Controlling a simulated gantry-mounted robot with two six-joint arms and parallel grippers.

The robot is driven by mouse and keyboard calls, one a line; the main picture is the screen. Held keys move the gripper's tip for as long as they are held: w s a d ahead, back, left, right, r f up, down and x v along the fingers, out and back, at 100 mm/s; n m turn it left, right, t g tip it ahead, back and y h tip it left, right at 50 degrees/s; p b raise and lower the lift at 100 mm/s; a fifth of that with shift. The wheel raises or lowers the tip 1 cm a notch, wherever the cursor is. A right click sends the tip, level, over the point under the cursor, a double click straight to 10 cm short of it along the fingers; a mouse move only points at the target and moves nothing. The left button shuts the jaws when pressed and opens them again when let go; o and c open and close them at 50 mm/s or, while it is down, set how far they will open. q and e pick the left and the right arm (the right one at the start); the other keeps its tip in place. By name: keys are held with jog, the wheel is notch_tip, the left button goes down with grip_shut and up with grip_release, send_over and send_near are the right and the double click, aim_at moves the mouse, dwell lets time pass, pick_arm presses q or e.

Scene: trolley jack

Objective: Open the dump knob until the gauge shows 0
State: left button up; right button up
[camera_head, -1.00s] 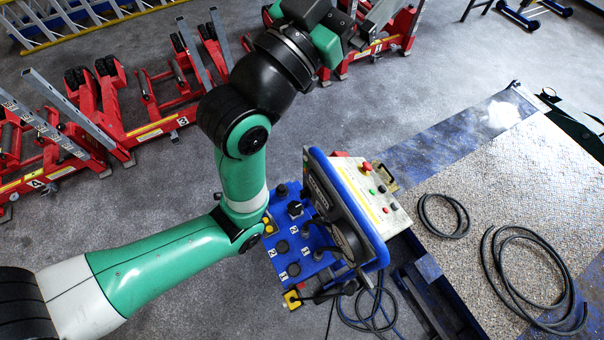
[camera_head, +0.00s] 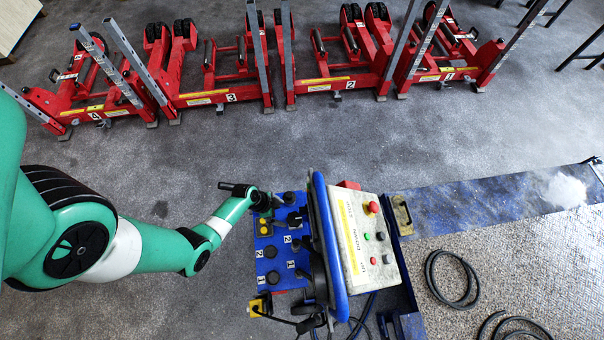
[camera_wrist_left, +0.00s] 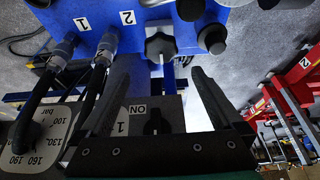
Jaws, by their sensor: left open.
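The left wrist view shows a black lobed knob (camera_wrist_left: 160,47) on a metal stem against the blue box (camera_wrist_left: 205,20); it looks like the dump knob. My left gripper (camera_wrist_left: 157,72) is open there, its fingers on either side below the knob in the picture; I cannot tell whether they touch it. In the head view my left gripper (camera_head: 245,191) is at the back left corner of the blue console (camera_head: 284,245). My right gripper is not in view.
Two hoses (camera_wrist_left: 52,80) run beside the knob in the left wrist view, near a dark panel with a rotary switch (camera_wrist_left: 155,122). A white control panel (camera_head: 362,240) with a red button stands on the console's right. Red jacks (camera_head: 215,80) line the back; grey floor lies between.

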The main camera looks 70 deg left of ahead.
aim_at(294, 219)
pick_arm(q)
jog(key=b+x, duration=0.8)
jog(key=x, duration=0.3)
jog(key=shift+w+f, duration=0.1)
jog(key=shift+f, duration=0.05)
jog(key=c, duration=1.1)
